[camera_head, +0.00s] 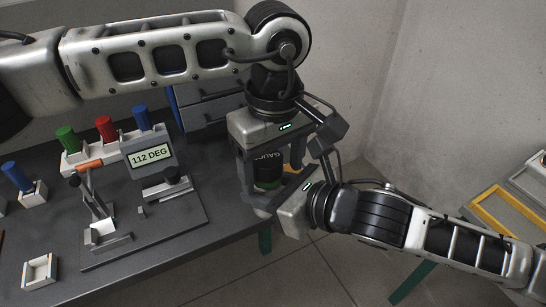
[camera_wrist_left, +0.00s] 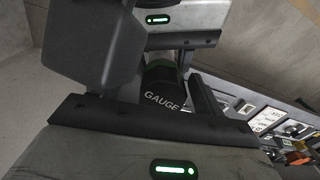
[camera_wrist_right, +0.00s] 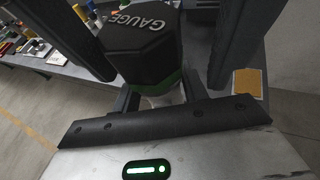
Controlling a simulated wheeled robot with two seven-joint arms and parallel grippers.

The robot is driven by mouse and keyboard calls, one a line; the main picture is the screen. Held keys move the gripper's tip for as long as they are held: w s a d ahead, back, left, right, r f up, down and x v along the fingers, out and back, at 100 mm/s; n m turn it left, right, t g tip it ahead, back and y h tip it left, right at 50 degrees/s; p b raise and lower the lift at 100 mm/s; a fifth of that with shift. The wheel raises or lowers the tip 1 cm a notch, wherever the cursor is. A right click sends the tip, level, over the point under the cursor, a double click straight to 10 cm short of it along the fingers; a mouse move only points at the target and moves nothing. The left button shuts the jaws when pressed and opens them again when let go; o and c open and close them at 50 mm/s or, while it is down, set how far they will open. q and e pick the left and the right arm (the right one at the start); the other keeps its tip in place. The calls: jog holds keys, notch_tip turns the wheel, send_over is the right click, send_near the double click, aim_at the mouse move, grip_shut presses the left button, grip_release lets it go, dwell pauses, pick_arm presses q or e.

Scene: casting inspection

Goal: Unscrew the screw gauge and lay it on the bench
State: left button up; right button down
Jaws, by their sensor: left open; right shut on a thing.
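The screw gauge (camera_head: 267,174) is a black cap with a green band and the word GAUGE. It is held clear of the floor past the bench's right edge, and also shows in the left wrist view (camera_wrist_left: 163,92) and right wrist view (camera_wrist_right: 140,58). My left gripper (camera_head: 270,178) points down with open fingers on either side of the gauge. My right gripper (camera_wrist_right: 158,98) comes from the right and is shut on a pale part (camera_wrist_right: 163,97) just below the green band. Most of that part is hidden by fingers and gauge.
The dark bench (camera_head: 235,232) has free room at its front right. On it stand a fixture plate (camera_head: 165,235), a display (camera_head: 150,156) reading 112 DEG, coloured-handled tools in holders (camera_head: 75,160) and a small white tray (camera_head: 40,272). A yellow-framed rack (camera_head: 500,215) is at the right.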

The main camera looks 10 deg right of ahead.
pick_arm(q)
jog(key=c, duration=1.2)
jog(key=shift+o, duration=0.2)
jog(key=n, duration=0.5)
jog(key=shift+w+d+r+n, duration=0.1)
jog(key=shift+w+d+n, duration=0.1)
jog(key=shift+d+n, duration=0.15)
jog(key=n, duration=0.4)
jog(key=shift+w+n, duration=0.3)
jog(key=shift+n, duration=0.05)
jog(key=n, duration=0.3)
jog(key=shift+w, duration=0.2)
jog(key=shift+r, duration=0.1)
jog(key=o, duration=1)
jog(key=shift+c, duration=0.2)
jog(key=shift+o, duration=0.6)
jog(key=shift+s, duration=0.1)
jog(key=shift+s, duration=0.2)
